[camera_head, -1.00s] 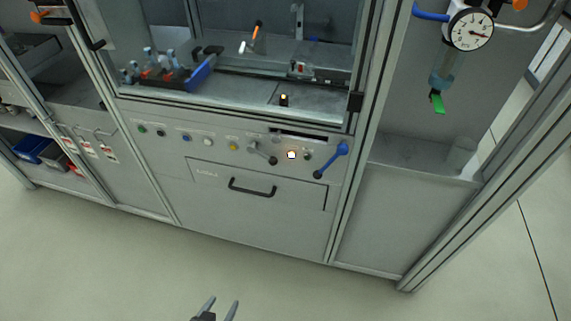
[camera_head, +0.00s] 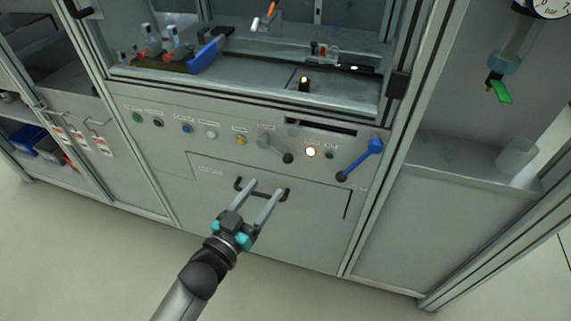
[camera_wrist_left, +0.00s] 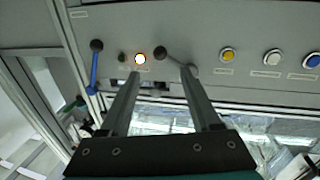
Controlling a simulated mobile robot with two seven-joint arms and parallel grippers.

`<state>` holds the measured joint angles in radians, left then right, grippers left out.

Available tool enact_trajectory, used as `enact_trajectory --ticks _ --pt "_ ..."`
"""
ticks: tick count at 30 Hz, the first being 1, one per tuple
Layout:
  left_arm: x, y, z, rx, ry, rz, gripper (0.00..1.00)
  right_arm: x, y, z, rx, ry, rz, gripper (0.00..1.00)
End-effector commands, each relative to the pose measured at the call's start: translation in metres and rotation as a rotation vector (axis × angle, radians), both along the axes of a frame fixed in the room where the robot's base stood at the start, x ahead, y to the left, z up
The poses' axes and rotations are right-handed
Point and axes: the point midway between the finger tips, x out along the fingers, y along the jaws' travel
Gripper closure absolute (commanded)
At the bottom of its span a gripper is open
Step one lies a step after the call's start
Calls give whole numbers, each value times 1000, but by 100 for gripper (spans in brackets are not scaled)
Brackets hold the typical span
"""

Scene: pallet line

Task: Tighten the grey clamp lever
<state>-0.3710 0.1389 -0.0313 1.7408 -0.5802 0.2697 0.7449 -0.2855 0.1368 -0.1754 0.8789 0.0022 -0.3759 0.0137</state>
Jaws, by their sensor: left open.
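The grey clamp lever (camera_head: 274,148) sits on the front panel below the cabinet window, with a black knob at its lower right end. In the left wrist view the grey clamp lever (camera_wrist_left: 178,62) lies ahead of the fingertips, its black knob between their lines and its hub near the right finger. My left gripper (camera_head: 266,189) is open and empty, below the lever in the head view, in front of the drawer handle; its fingers also show in the wrist view (camera_wrist_left: 160,74). I cannot tell its exact distance from the panel. My right gripper is not in view.
A blue lever (camera_head: 359,160) is right of the grey one, with a lit button (camera_head: 310,152) between them. A yellow button (camera_head: 240,141) is to the left. A black drawer handle (camera_head: 262,195) protrudes below. The floor in front is clear.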

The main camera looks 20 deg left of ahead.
Motion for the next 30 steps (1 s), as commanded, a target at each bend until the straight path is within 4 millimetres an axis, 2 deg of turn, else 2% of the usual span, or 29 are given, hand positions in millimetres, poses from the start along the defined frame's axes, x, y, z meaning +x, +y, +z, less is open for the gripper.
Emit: enact_trajectory --ticks 6,15,21,30 --pt "38 -9 -1 1 -2 -1 36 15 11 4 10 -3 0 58" --pt "82 -19 -1 3 -2 0 36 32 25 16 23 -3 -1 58" --pt "98 -23 -1 1 1 -1 36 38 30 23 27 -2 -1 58" --pt "103 -24 -1 1 2 0 36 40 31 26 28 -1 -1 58"
